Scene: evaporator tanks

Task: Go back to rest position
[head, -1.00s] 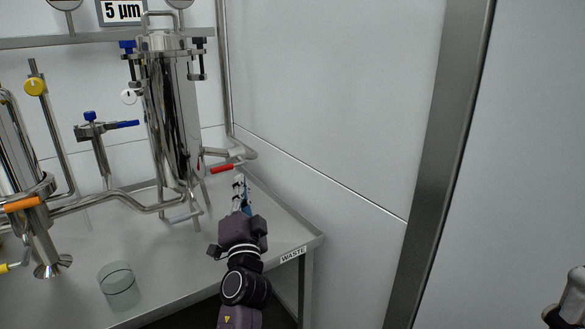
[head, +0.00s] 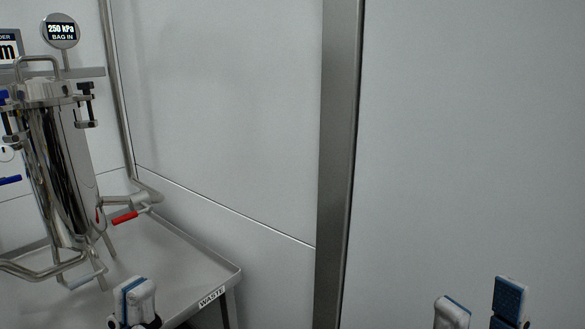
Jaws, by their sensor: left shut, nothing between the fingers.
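My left gripper (head: 135,298) is at the bottom left of the head view, in front of the steel table. Its blue-and-white fingers are together with nothing between them. My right gripper (head: 481,304) is at the bottom right, in front of the plain wall. Its two fingers stand apart with nothing seen between them. Both arms are mostly cut off by the lower edge of the view.
A steel table (head: 190,262) with a WASTE label (head: 212,297) is at the left. On it stands a steel filter tank (head: 62,170) with pipes and a red-handled valve (head: 125,217). A metal post (head: 338,160) divides the bare wall panels (head: 465,150).

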